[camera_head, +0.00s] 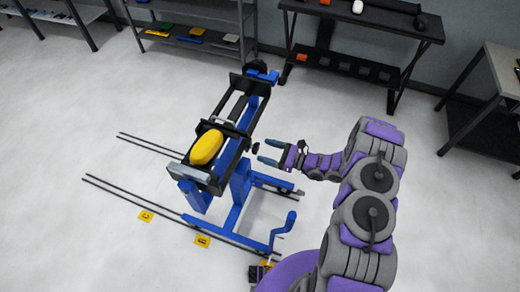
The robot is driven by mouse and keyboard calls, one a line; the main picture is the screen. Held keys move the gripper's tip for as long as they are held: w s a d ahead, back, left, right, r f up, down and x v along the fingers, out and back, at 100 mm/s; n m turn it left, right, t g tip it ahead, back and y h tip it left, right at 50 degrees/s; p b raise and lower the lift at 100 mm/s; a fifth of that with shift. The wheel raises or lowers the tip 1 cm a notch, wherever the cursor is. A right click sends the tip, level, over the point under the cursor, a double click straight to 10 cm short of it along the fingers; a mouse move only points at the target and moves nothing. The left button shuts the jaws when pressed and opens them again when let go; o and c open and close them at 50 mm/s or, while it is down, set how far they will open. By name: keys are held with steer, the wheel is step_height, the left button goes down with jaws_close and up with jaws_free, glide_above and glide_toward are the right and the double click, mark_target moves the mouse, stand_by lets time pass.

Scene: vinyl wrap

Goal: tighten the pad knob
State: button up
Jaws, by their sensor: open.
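A blue and black machine frame (240,185) stands on the floor near the middle of the view. A yellow oblong pad (207,147) lies in its black upper tray. A small round black knob (256,148) sticks out on the right side of the frame; I take it for the pad knob. My gripper (269,152) is to the right of the knob, pointing left at it. Its two blue-grey fingers are open with nothing seen between them. The fingertips are close to the knob; I cannot tell whether they touch it.
A blue lever (287,228) rises at the frame's lower right. Shelves (195,42) and a dark bench (355,22) line the back.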

mark_target(258, 148)
steer(key=shift+x, duration=1.7)
steer(key=shift+c, duration=0.3)
steer(key=c, duration=1)
steer(key=shift+o, duration=0.2)
steer(key=shift+m, duration=1.4)
steer(key=shift+d, duration=0.1)
steer(key=o, duration=1)
